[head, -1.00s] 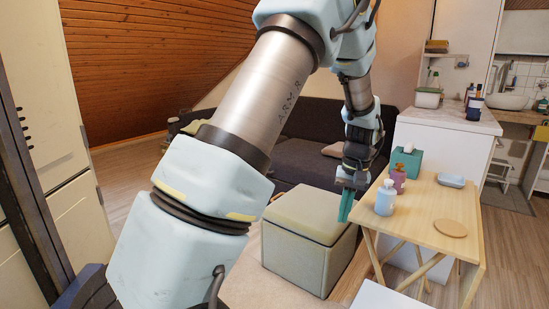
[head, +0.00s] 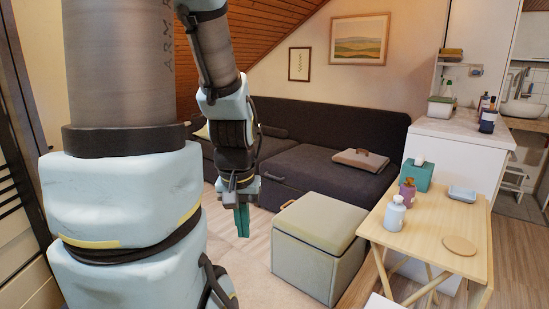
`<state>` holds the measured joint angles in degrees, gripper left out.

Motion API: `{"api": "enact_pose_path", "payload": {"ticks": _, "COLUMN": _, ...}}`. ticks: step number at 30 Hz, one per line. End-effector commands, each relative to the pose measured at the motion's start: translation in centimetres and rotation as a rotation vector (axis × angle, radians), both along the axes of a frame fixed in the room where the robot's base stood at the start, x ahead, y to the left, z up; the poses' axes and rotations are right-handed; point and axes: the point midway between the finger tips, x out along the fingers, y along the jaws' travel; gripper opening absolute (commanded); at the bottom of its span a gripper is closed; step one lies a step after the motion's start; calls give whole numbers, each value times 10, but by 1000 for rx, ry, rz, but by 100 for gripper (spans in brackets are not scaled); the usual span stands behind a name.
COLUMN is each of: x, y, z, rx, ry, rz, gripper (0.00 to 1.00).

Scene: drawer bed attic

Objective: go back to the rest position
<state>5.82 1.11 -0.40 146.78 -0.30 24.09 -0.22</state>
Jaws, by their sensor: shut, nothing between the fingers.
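My gripper (head: 242,221) hangs from my arm near the middle of the head view, pointing down. Its teal fingers are together with nothing between them. It is in the air to the left of the beige storage ottoman (head: 320,245), apart from it in the picture. My arm's large pale-blue and grey links fill the left of the view and hide part of the room behind them.
A wooden folding table (head: 425,227) at right holds two pump bottles, a teal tissue box (head: 418,175), a small blue dish (head: 462,194) and a round wooden coaster (head: 459,246). A dark sofa (head: 300,150) stands behind. Open floor shows between sofa and ottoman.

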Motion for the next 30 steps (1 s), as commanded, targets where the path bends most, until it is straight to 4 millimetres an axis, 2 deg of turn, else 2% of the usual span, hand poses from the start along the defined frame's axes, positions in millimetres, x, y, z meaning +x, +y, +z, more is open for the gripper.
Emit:
{"api": "enact_pose_path", "payload": {"ticks": 1, "x": 0, "y": 0, "z": 21, "rx": 0, "ry": 0, "rz": 0, "gripper": 0}}
{"api": "enact_pose_path", "payload": {"ticks": 9, "x": 0, "y": 0, "z": 95, "rx": 0, "ry": 1, "rz": 0, "gripper": 0}}
{"api": "enact_pose_path", "payload": {"ticks": 12, "x": 0, "y": 0, "z": 114, "rx": 0, "ry": 1, "rz": 0, "gripper": 0}}
{"api": "enact_pose_path", "payload": {"ticks": 18, "x": 0, "y": 0, "z": 128, "rx": 0, "ry": 1, "rz": 0, "gripper": 0}}
{"api": "enact_pose_path", "payload": {"ticks": 30, "x": 0, "y": 0, "z": 127, "rx": 0, "ry": 1, "rz": 0, "gripper": 0}}
